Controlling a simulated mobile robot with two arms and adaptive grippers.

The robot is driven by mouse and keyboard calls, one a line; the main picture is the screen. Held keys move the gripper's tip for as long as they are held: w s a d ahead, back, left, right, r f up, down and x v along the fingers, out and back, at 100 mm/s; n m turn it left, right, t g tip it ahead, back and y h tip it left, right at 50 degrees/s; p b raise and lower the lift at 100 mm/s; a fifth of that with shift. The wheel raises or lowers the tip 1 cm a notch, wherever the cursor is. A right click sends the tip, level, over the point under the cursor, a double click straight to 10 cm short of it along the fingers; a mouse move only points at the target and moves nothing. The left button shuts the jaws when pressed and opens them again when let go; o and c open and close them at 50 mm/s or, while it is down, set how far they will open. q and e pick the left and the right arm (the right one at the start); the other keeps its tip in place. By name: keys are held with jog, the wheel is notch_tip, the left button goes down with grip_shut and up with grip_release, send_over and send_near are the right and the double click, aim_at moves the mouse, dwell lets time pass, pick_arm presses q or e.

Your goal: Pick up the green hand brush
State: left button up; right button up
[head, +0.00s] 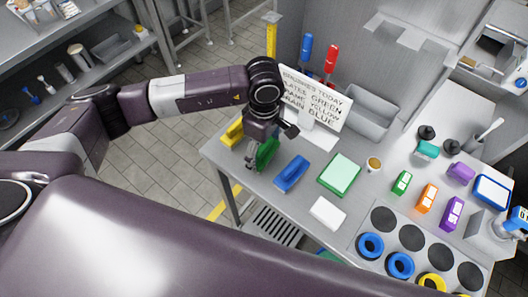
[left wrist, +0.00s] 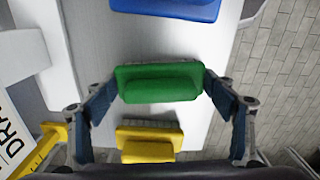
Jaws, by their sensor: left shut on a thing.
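The green hand brush (head: 265,151) is at the left end of the steel table in the head view, under my left gripper (head: 262,147). In the left wrist view the green hand brush (left wrist: 160,82) lies between the two fingers of my left gripper (left wrist: 160,84), with a fingertip against each short end. The gripper is shut on it. I cannot tell whether the brush touches the table. My right gripper is not in view.
A yellow brush (head: 233,133) and a blue brush (head: 291,174) are on either side of the green one. A sign (head: 314,99) stands behind. The table's left edge is close.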

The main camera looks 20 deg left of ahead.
pick_arm(q)
jog(key=shift+c, duration=0.7)
jog(key=shift+r, duration=0.1)
jog(key=shift+w+r, duration=0.1)
jog(key=shift+r, duration=0.45)
notch_tip(320, 180, up, 19)
jog(key=b, duration=0.5)
jog(key=shift+f, duration=0.1)
